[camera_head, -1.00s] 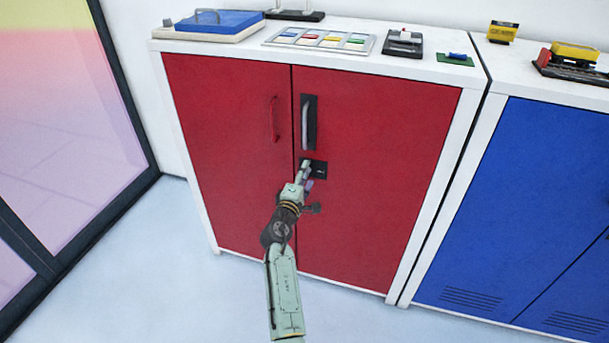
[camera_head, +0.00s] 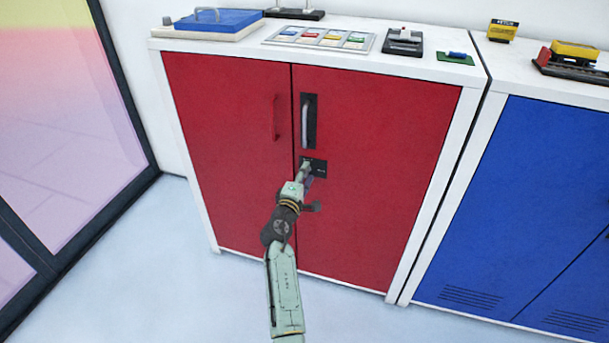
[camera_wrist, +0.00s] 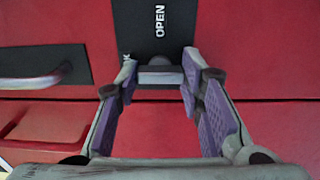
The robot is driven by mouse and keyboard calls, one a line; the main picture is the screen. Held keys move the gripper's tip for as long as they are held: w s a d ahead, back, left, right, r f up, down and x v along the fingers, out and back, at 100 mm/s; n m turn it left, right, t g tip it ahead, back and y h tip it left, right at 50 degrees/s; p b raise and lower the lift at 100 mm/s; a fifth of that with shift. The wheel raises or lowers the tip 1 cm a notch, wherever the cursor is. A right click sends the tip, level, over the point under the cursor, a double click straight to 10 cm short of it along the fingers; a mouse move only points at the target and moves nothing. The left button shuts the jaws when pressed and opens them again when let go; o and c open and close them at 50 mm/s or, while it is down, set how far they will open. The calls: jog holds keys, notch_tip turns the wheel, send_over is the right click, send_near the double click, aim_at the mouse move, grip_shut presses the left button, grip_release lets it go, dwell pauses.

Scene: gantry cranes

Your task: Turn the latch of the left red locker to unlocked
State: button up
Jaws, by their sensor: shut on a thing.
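The red locker (camera_head: 390,130) has two doors. The right door carries a black latch plate (camera_head: 321,169) beside the seam, below the handle. The same plate (camera_wrist: 176,38) shows in the wrist view with the word OPEN and a partly hidden label ending in K. My gripper (camera_head: 306,172) is at this plate. In the wrist view my gripper (camera_wrist: 160,74) has its purple-padded fingers closed around the small grey latch knob (camera_wrist: 160,76) at the plate's lower edge. The fingers hide the knob's sides, and its exact angle is hard to tell.
A vertical handle (camera_head: 307,121) stands out above the latch plate, with another handle (camera_head: 275,118) on the left door. A blue locker (camera_head: 520,200) stands close on the right. Items such as a blue-lidded box (camera_head: 218,21) lie on top. The floor in front is clear.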

jog(key=shift+f+m+b, duration=0.1)
jog(key=shift+m+b, duration=0.2)
jog(key=shift+b, duration=0.15)
jog(key=m+b, duration=1.7)
jog(key=b, duration=0.3)
jog(key=shift+b, duration=0.35)
jog(key=shift+m, duration=0.3)
jog(key=o, duration=1.2)
jog(key=shift+c, duration=0.2)
